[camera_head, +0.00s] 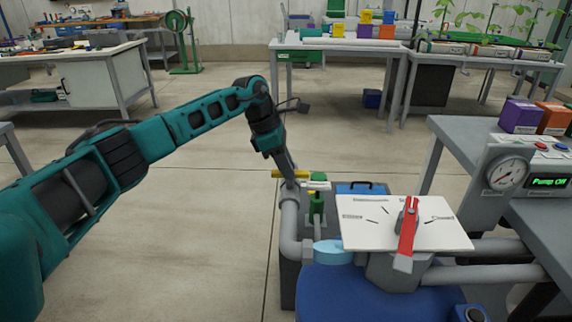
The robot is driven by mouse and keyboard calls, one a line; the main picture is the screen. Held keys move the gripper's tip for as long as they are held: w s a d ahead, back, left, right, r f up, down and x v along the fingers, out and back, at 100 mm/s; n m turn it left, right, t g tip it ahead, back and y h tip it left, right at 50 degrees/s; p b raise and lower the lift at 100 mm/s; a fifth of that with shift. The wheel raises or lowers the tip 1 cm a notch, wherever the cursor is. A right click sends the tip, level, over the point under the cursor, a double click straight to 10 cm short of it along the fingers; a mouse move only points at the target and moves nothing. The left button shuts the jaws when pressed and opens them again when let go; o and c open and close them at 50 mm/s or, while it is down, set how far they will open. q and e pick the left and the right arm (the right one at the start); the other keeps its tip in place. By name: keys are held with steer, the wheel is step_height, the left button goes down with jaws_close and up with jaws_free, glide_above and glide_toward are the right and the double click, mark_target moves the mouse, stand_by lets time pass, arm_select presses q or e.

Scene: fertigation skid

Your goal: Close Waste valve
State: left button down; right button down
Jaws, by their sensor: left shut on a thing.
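My left arm reaches in from the left, and its gripper (291,178) points down at the top of a grey pipe. It is shut on a yellow bar handle (284,174), which lies crosswise in the picture; the fingertips are small and partly hidden. Beside it stands a green valve body (317,207) with a small pale plate on top. A large red lever (408,232) sits on a white dial plate (365,229) at the right. Labels are too small to read, so I cannot tell by name which is the Waste valve. My right gripper is out of view.
Grey pipes (289,225) and a blue drum (350,295) stand close below. A pressure gauge (506,172) and a box with a green "Pump Off" display (550,182) are at the right, by a grey table (470,135). The floor left of the skid is clear.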

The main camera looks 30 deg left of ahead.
arm_select(q)
steer(key=shift+m, duration=0.3)
steer(key=c, duration=1)
jaws_free()
steer(key=shift+c, duration=0.2)
steer(key=shift+r, duration=0.1)
steer(key=p+v, duration=0.2)
steer(key=v, duration=1)
steer(key=shift+a+r, duration=0.2)
steer(key=shift+r, duration=0.15)
